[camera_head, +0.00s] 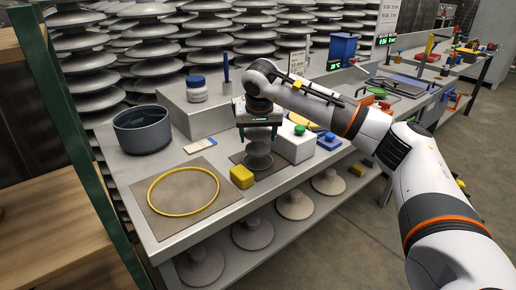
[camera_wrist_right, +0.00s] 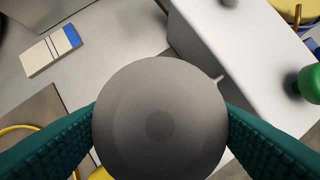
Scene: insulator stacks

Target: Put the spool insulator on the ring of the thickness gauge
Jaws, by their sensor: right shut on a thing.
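The spool insulator (camera_head: 259,148) is a grey, ribbed piece, upright above or on a small dark mat (camera_head: 273,171); I cannot tell if it touches. My right gripper (camera_head: 258,132) points down and is shut on its upper part. In the right wrist view the insulator's round grey top (camera_wrist_right: 158,125) fills the middle, between the green fingers. A yellow ring (camera_head: 151,205) lies flat on a brown square mat (camera_head: 215,211) at the front left, apart from the insulator. I cannot tell for sure whether it belongs to the thickness gauge. My left gripper is not in view.
A yellow block (camera_head: 242,177) sits close in front of the insulator. A white box (camera_head: 295,148) with a green knob stands close to its right. A grey raised block (camera_head: 200,115) is behind.

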